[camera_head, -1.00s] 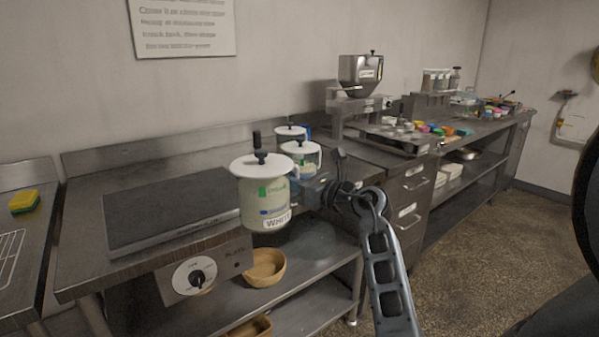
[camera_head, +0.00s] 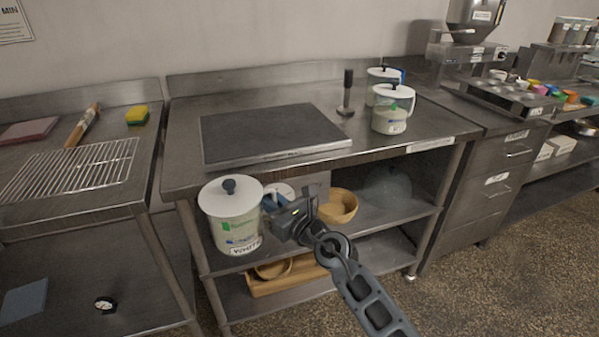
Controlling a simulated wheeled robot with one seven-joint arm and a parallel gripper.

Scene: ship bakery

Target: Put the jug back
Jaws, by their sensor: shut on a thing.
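A white jug (camera_head: 229,222) with a white lid, a dark knob and a "WHITE" label is held upright by my gripper (camera_head: 277,213). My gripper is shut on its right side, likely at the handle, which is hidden. The jug hangs in front of the steel table's front edge and looks clear of the table. Two similar lidded jugs stand at the back right of the table (camera_head: 280,92), one in front (camera_head: 392,112) and one behind it (camera_head: 376,75).
A dark hot plate (camera_head: 270,133) covers the table's middle, with a dark upright tool (camera_head: 346,95) behind it to the right. Bare steel lies between the plate and the standing jugs. Wooden bowls (camera_head: 340,206) sit on the shelves below. A rack (camera_head: 75,170) and sponge (camera_head: 137,115) lie left.

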